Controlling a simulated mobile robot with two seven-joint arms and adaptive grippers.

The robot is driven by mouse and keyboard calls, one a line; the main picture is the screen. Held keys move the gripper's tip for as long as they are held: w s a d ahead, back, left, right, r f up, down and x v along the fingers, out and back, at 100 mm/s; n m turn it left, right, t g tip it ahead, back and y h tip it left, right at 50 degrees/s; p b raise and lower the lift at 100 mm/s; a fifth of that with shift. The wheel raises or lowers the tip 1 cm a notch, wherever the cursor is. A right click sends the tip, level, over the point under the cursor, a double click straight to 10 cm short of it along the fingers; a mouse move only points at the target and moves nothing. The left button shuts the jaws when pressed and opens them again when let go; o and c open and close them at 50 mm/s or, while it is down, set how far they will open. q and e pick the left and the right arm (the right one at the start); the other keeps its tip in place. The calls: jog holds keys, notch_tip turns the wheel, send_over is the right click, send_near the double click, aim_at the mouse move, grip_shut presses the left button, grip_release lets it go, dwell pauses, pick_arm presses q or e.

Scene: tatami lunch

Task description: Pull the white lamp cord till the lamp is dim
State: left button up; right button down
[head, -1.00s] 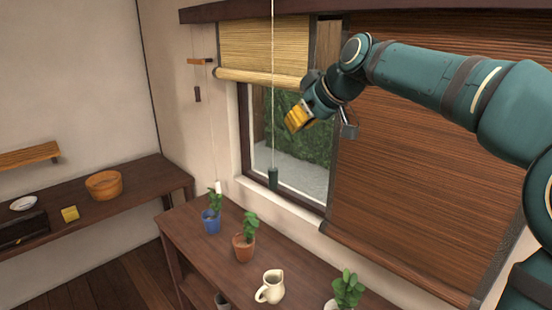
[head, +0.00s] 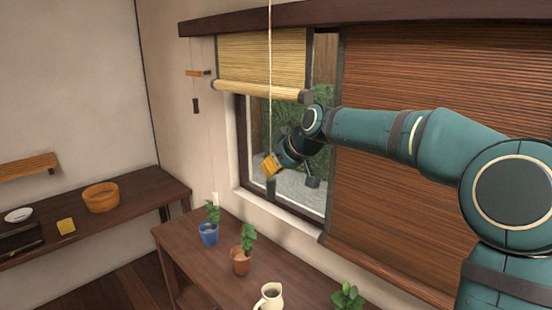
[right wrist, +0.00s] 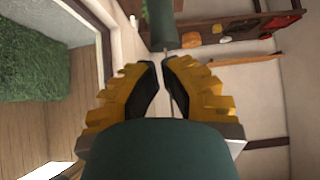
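A pale cord (head: 270,80) hangs from above the frame in front of the window and ends in a dark green pull (head: 271,187). My right gripper (head: 270,166) is at this cord, just above the pull. In the right wrist view the green pull (right wrist: 160,22) is just past the fingertips. The yellow fingers (right wrist: 163,66) are close together with a narrow gap, and a thin line, seemingly the cord, runs through it. I see no clear grip on it. The lamp is not in view. My left gripper is not in view.
A thinner cord by the left wall ends in a small white piece (head: 215,198). The table below holds a blue pot (head: 208,235), a terracotta pot (head: 240,263) and a cream jug (head: 268,299). Blinds (head: 262,62) cover the upper window. A side shelf holds a wooden bowl (head: 101,199).

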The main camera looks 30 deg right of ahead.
jog(key=shift+f, duration=0.25)
